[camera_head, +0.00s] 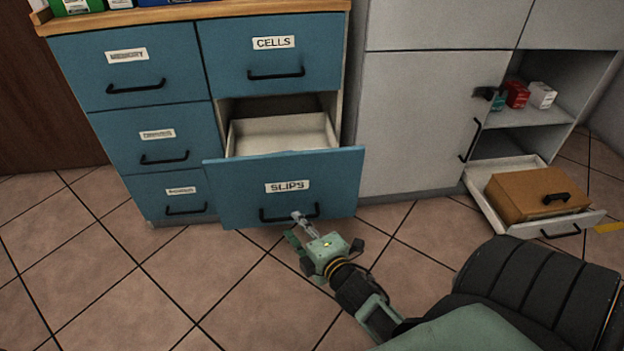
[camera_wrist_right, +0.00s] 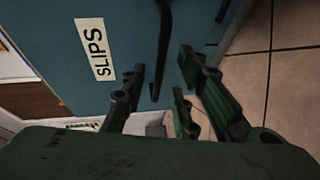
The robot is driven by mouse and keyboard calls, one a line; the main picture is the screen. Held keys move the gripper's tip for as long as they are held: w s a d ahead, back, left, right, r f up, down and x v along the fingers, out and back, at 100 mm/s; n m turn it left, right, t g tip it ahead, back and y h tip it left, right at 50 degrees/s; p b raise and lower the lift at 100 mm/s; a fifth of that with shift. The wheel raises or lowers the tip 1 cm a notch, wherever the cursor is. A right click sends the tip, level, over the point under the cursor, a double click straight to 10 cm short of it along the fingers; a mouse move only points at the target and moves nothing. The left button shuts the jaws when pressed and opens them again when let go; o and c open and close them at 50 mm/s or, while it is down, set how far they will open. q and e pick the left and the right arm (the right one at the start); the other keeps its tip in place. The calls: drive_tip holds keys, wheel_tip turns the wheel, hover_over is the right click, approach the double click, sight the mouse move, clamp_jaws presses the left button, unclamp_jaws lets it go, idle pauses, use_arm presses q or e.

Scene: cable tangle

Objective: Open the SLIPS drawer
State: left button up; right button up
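The SLIPS drawer (camera_head: 235,185) is a blue drawer at the bottom of the cabinet's right column. It stands pulled out, with its pale, empty-looking inside showing behind the front. Its black bar handle (camera_head: 263,215) is below the white SLIPS label (camera_head: 288,187). My right gripper (camera_head: 297,227) is at the handle, in front of the drawer. In the right wrist view the fingers (camera_wrist_right: 162,72) are apart, with the handle (camera_wrist_right: 156,88) in the gap between them; I cannot tell whether they touch it. My left gripper is out of view.
The closed CELLS drawer (camera_head: 225,60) is above, and several closed blue drawers (camera_head: 90,68) are at left. A grey cabinet (camera_head: 415,110) stands at right; beside it a low white drawer is open, holding a brown case (camera_head: 520,198). The tiled floor (camera_head: 110,290) at left is clear.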

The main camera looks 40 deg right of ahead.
drive_tip(key=v, duration=0.8)
